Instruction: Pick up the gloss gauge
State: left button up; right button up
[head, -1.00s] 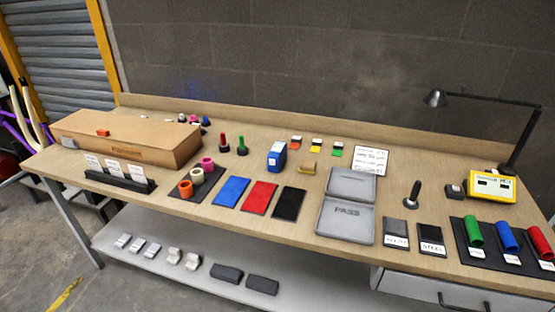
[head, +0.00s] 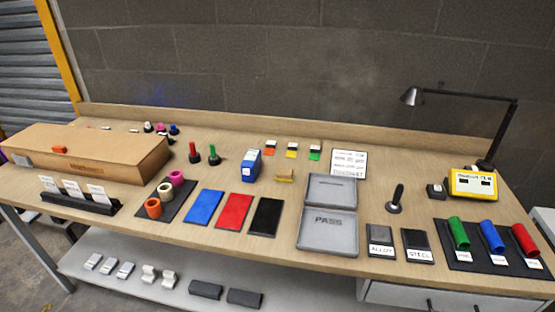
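No label that I can read names the gloss gauge, so I cannot tell for certain which thing it is. A small blue box-shaped device (head: 251,165) with a white label stands upright at the middle of the bench, left of a small tan block (head: 284,176). A yellow device (head: 473,184) with a white face and dark windows sits at the right, beside a small dark block (head: 437,190). Neither of my grippers is in view.
The wooden bench (head: 330,150) also holds a grey PASS case (head: 329,231), coloured panels (head: 234,211), coloured rolls on a dark mat (head: 510,256), a large cardboard box (head: 100,152) and a desk lamp (head: 412,96). A lower shelf (head: 225,280) carries several small parts.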

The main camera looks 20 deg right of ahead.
aim_at(252, 161)
jog(key=i+z, duration=0.5)
jog(key=z, duration=0.2)
jog(key=i+j+z, duration=0.1)
jog(key=i+z, duration=0.2)
